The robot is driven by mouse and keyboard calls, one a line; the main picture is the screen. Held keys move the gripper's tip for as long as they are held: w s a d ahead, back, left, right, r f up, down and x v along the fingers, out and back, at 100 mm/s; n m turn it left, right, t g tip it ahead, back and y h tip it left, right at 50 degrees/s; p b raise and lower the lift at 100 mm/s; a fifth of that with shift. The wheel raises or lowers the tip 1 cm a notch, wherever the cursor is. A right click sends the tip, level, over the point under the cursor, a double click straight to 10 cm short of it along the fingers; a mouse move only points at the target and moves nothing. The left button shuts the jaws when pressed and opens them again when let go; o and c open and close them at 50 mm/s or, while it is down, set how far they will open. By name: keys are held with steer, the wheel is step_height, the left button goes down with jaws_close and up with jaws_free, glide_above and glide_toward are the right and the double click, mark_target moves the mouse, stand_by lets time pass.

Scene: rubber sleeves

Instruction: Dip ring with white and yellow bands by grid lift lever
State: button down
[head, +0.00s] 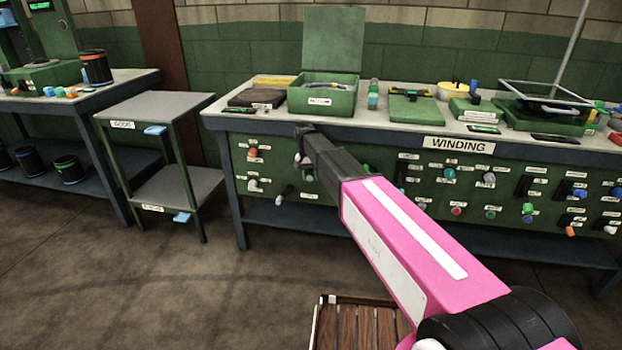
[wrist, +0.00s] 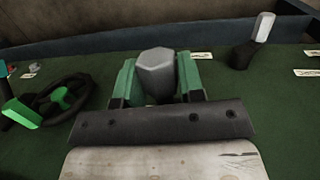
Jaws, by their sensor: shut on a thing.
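My gripper (wrist: 160,85) has its two green fingers on either side of a grey, faceted lever knob (wrist: 155,68) on the green panel in the wrist view. It is shut on that knob. In the head view my gripper (head: 304,148) reaches the left part of the front panel (head: 385,170) of the bench labelled WINDING. The labels near the knob are too small to read, so I cannot tell whether it is the grid lift lever. I cannot make out a ring with white and yellow bands in either view.
A grey-tipped lever (wrist: 262,28) stands right of the knob; a black handwheel with green parts (wrist: 62,98) is left. The bench top holds an open green box (head: 322,98) and a wire frame (head: 545,94). A two-shelf stand (head: 150,107) is left. The floor there is clear.

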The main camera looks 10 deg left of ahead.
steer(key=shift+r, duration=0.15)
stand_by(0.3)
steer(key=c, duration=0.7)
jaws_free()
steer(key=shift+c, duration=0.2)
step_height(320, 180, up, 4)
steer(key=shift+r, duration=0.1)
steer(key=s+a+r, duration=0.6)
steer(key=s, duration=0.3)
steer(key=shift+s+a+r, duration=0.3)
steer(key=shift+a+r, duration=0.05)
steer(key=shift+r, duration=0.05)
